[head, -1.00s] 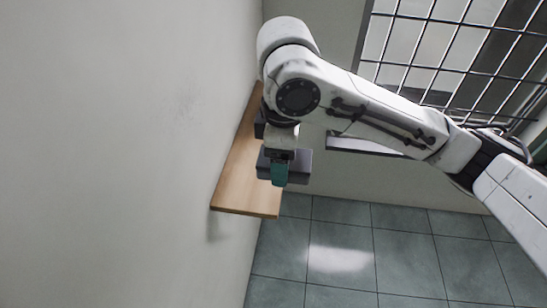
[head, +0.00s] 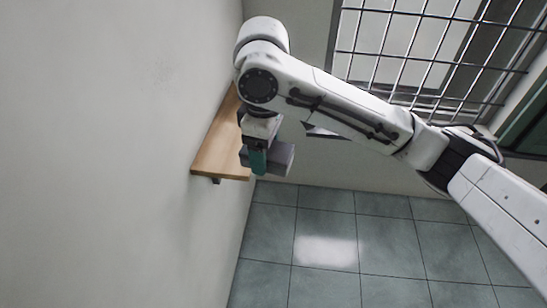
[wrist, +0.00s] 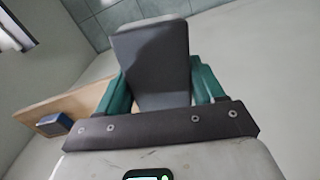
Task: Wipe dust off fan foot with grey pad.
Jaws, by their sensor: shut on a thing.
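My gripper (head: 258,160) has teal fingers and is shut on a grey pad (head: 281,160), a thick block. In the wrist view the pad (wrist: 152,62) stands out between the two teal fingers. In the head view the gripper and pad are beside the right edge of a wooden shelf (head: 215,150), near its front end. I cannot tell whether the pad touches anything. I cannot make out a fan, its foot or dust in either view.
A small blue and grey object (wrist: 53,124) is on the wooden board in the wrist view. A pale wall (head: 110,150) carries the shelf. A barred window (head: 430,60) is at the back right. The tiled floor (head: 330,240) is clear where visible.

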